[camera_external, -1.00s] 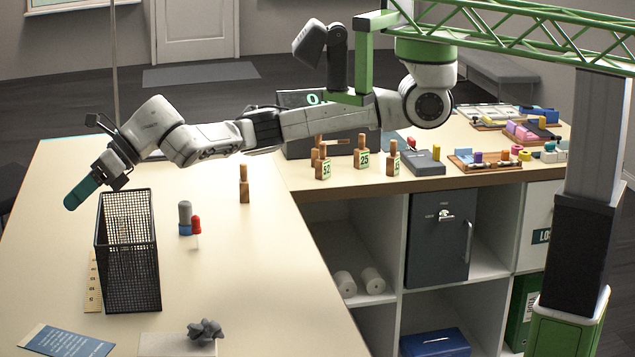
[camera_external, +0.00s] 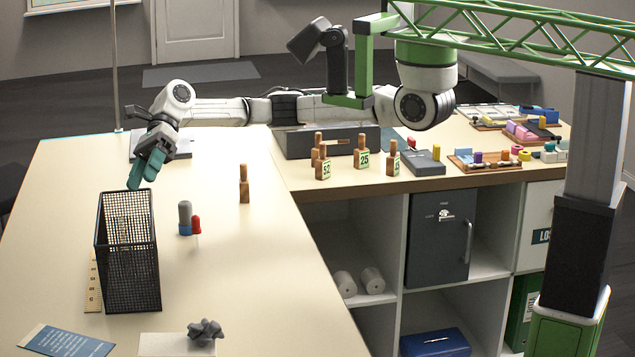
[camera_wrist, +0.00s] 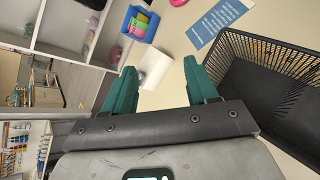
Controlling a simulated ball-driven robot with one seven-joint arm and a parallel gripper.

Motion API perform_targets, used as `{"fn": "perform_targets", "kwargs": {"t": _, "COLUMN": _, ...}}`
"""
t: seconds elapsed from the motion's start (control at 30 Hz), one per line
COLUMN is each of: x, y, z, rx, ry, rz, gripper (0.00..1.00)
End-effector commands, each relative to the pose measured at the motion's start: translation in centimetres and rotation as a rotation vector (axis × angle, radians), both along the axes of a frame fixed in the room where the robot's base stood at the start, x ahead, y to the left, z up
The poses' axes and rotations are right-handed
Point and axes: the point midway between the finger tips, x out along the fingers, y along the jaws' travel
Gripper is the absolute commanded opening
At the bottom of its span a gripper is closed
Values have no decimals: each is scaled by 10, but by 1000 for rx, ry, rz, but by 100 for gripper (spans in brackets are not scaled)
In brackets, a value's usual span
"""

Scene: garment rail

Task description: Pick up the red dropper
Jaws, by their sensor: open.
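The red dropper (camera_external: 196,224) stands on the pale counter, with a red bulb on top and a thin pale tip below. It is close beside a grey-and-blue object (camera_external: 185,217). I do not make the dropper out in the wrist view. My gripper (camera_external: 146,170), with teal fingers, hangs above the back of the black mesh basket, up and to the left of the dropper. In the wrist view my gripper (camera_wrist: 160,87) is open, with nothing held between its fingers.
The tall mesh basket (camera_external: 130,255) stands left of the dropper; it also fills the right of the wrist view (camera_wrist: 285,55). A wooden bottle-shaped piece (camera_external: 244,185) stands behind the dropper. A grey lumpy object (camera_external: 206,331) lies in front. Counter right of the dropper is clear.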

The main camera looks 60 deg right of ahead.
Motion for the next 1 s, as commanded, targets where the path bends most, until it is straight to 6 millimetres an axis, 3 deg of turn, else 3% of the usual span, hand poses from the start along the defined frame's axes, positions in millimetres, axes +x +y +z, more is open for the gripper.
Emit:
{"fn": "perform_targets", "kwargs": {"t": 0.1, "x": 33, "y": -65, "z": -62, "rx": -309, "ry": 7, "rz": -113, "gripper": 58}}
{"fn": "perform_targets", "kwargs": {"t": 0.2, "x": 58, "y": -122, "z": -102, "rx": -551, "ry": 16, "rz": -243, "gripper": 58}}
{"fn": "perform_targets", "kwargs": {"t": 0.4, "x": 93, "y": -218, "z": -144, "rx": -907, "ry": 30, "rz": -512, "gripper": 58}}
{"fn": "perform_targets", "kwargs": {"t": 0.5, "x": 101, "y": -245, "z": -152, "rx": -1001, "ry": 33, "rz": -601, "gripper": 58}}
{"fn": "perform_targets", "kwargs": {"t": 0.63, "x": 104, "y": -259, "z": -160, "rx": -1046, "ry": 37, "rz": -645, "gripper": 58}}
{"fn": "perform_targets", "kwargs": {"t": 1.0, "x": 104, "y": -258, "z": -207, "rx": -1045, "ry": 36, "rz": -643, "gripper": 58}}
